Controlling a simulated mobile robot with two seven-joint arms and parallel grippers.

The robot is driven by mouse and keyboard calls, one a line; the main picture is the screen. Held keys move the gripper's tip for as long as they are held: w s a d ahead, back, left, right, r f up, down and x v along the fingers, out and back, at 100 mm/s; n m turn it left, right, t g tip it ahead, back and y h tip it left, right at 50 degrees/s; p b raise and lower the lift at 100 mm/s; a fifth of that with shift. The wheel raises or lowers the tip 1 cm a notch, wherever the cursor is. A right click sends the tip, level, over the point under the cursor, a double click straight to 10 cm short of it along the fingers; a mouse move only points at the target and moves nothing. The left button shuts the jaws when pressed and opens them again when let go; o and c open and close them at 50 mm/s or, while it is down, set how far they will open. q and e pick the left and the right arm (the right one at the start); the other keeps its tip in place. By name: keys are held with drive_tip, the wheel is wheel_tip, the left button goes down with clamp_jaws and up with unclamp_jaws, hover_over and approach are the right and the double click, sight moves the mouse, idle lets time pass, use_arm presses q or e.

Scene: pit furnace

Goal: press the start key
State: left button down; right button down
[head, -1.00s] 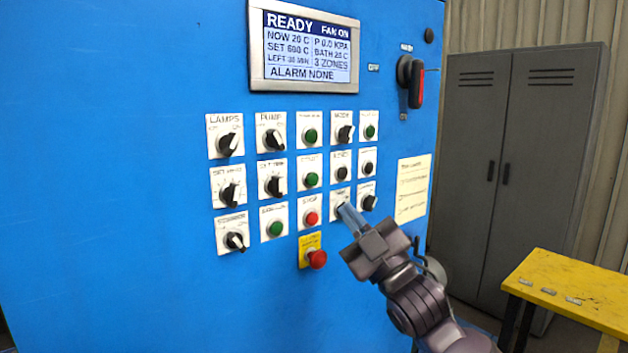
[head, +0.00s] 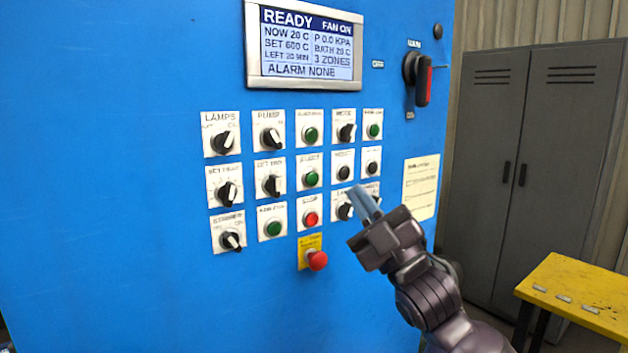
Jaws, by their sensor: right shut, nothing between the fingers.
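The blue control panel carries rows of keys and knobs on white plates. A green key (head: 311,178) sits in the middle row of the middle column; its small label is blurred but looks like START. A red key (head: 311,219) labelled STOP is directly below it. My right gripper (head: 361,198) is shut and empty, in front of the panel, to the right of and slightly below the green key. Its fingers point up and left and partly cover the plates in the lower right. Whether they touch the panel I cannot tell. My left gripper is not in view.
The display (head: 304,44) reads READY, FAN ON, ALARM NONE. A red mushroom button (head: 317,261) sticks out below the keys. A grey locker (head: 530,150) and a yellow table (head: 575,285) stand at right.

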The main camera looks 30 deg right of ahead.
sight(312, 179)
drive_tip(key=w, duration=0.3)
drive_tip(key=w+b, duration=0.1)
drive_tip(key=w, duration=0.4)
drive_tip(key=shift+w+a+b, duration=0.3)
drive_tip(key=shift+b, duration=0.05)
drive_tip(key=shift+w, duration=0.1)
idle(1.8)
drive_tip(key=shift+w, duration=0.35)
drive_tip(key=shift+w, duration=0.4)
idle(0.9)
drive_tip(key=shift+s, duration=0.1)
drive_tip(key=shift+s+p, duration=0.5)
drive_tip(key=shift+s, duration=0.25)
